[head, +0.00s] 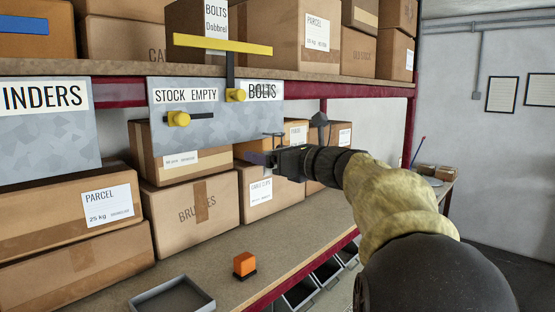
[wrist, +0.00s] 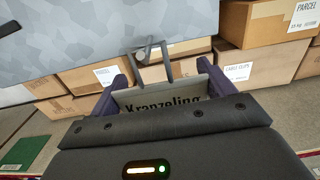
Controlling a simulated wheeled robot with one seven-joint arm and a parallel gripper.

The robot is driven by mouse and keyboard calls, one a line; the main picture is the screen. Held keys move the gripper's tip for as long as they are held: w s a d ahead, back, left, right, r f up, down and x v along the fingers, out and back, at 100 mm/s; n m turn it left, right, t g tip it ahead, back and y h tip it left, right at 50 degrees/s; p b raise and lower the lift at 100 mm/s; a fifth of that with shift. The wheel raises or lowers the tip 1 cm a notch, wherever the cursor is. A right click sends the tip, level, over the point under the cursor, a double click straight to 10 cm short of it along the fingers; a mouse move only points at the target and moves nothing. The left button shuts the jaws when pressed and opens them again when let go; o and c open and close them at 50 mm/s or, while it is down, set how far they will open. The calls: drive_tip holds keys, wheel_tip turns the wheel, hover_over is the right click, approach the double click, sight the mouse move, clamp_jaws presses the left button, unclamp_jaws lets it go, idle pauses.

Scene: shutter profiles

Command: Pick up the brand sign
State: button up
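The brand sign (wrist: 160,97), a pale panel lettered "Kranzeling" with dark hooks on top, is between the two fingers of my gripper (wrist: 164,66) in the wrist view. A finger is at each end of it, and nothing else is seen bearing it, so my gripper looks shut on it. Its lower part is hidden behind the gripper body. In the head view my gripper (head: 264,157) is in front of the shelf boxes, just below the grey board. Thin dark hooks show above its tip; the panel itself cannot be made out there.
A grey board (head: 205,128) with "STOCK EMPTY" and "BOLTS" labels hangs from the upper shelf, with yellow knobs and a yellow bar (head: 222,44). Cartons (head: 191,211) fill the back of the lower shelf. An orange block (head: 244,264) and a tray (head: 173,297) stand nearer the front.

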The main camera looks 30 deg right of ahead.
drive_tip(key=c, duration=0.3)
drive_tip(key=shift+s+d+r+b, duration=0.1)
drive_tip(key=shift+s+r+b, duration=0.2)
drive_tip(key=shift+r+b, duration=0.4)
drive_tip(key=b+v, duration=0.7)
drive_tip(key=v, duration=1)
drive_tip(key=shift+s+r, duration=0.1)
drive_tip(key=shift+s, duration=0.1)
